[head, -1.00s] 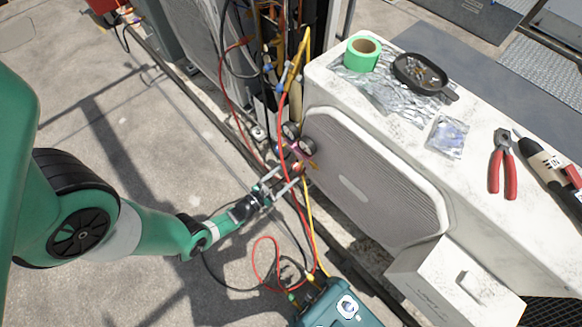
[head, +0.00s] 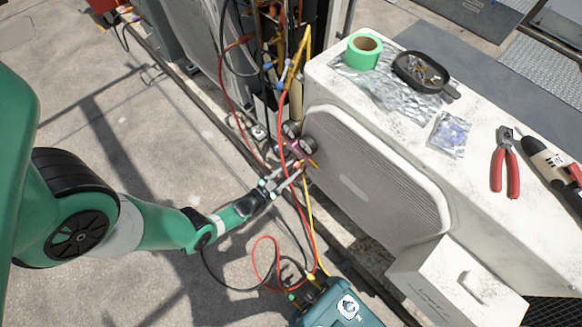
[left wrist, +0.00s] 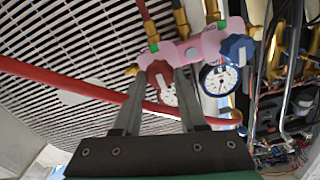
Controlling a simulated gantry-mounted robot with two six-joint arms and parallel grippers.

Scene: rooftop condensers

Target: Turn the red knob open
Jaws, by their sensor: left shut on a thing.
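The pink gauge manifold (left wrist: 211,41) hangs in front of the condenser's grille in the left wrist view. Its red knob (left wrist: 159,69) sits between the fingertips of my left gripper (left wrist: 160,78), which is shut on it. A red-rimmed gauge shows partly behind the fingers. A blue knob (left wrist: 237,46) and a blue-rimmed gauge (left wrist: 220,79) are to the right. In the head view my left gripper (head: 296,171) reaches the manifold from the lower left; the knob is too small to make out there. My right gripper is not in view.
A red hose (left wrist: 70,84) crosses close to the fingers. The white condenser (head: 375,110) bears green tape (head: 363,52), a black dish (head: 424,72), red pliers (head: 506,165) and a small bag. A teal case (head: 340,305) stands below. The floor at left is clear.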

